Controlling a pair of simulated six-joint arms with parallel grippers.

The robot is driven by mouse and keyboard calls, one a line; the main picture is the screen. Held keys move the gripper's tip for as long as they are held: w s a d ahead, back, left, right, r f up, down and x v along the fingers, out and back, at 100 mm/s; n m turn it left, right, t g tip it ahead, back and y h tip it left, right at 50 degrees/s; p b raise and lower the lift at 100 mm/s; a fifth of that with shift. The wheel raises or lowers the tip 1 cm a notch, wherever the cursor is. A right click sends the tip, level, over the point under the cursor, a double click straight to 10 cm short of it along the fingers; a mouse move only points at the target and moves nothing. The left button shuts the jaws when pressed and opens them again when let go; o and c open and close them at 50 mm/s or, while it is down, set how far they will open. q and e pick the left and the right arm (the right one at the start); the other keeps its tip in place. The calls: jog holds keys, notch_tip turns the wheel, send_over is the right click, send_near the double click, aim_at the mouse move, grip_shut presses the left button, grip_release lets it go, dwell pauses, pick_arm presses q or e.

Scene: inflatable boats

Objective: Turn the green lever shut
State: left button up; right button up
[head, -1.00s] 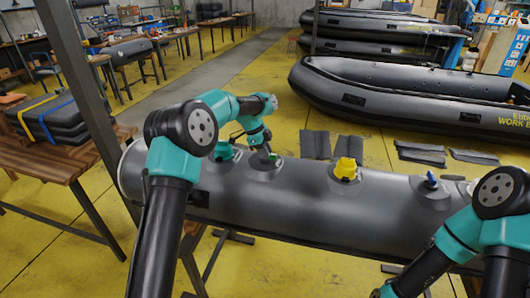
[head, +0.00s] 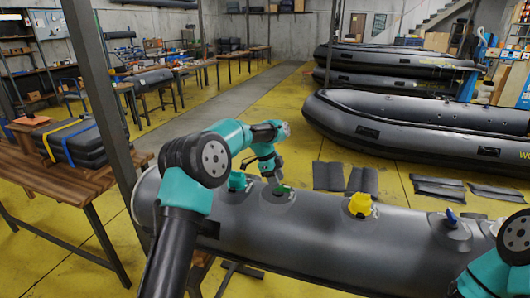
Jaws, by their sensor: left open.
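The grey inflatable tube (head: 330,235) lies across the front of the view with several valves along its top. The green lever (head: 285,189) is a small piece on the valve left of the yellow one, and partly hidden by my left gripper. My left gripper (head: 276,183) is open, pointing down right at the green lever; whether its fingers touch the lever I cannot tell. My right arm shows at the lower right, but its gripper is out of view.
A teal valve (head: 237,181) stands left of the lever, a yellow valve (head: 360,205) and a blue valve (head: 451,217) to its right. A metal post (head: 100,95) rises at left near a wooden table (head: 40,175). Large grey boats (head: 410,125) lie behind on yellow floor.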

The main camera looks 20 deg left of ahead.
pick_arm(q)
jog(key=v, duration=1.5)
